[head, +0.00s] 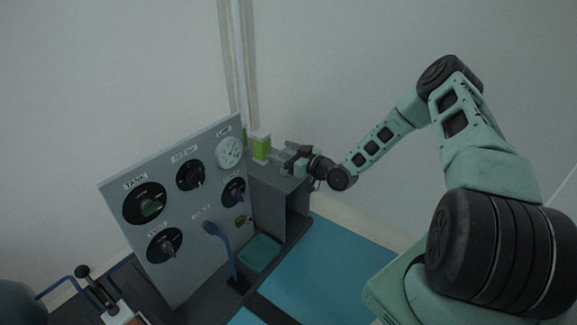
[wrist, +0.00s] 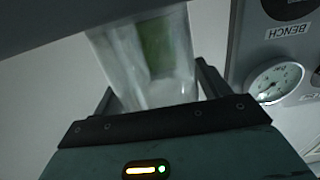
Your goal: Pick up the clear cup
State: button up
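The clear cup (wrist: 120,65) is see-through and fills the middle of the wrist view, standing between the two fingers of my gripper (wrist: 158,90). The fingers are apart, one on each side of the cup, and I see no clear grip on it. The wrist picture is upside down, and the cup's base meets a dark grey surface at the top. In the head view my gripper (head: 285,158) is low over the grey cabinet top, and the cup is too small and hidden there to make out well.
A green-filled container (head: 261,147) stands on the cabinet top, just left of my gripper, and shows green through the cup. A grey panel (head: 195,225) with knobs and a white gauge (head: 229,152) rises in front. A teal tray (head: 259,253) lies below.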

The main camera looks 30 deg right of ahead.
jog(key=c, duration=0.6)
jog(key=shift+r, duration=0.1)
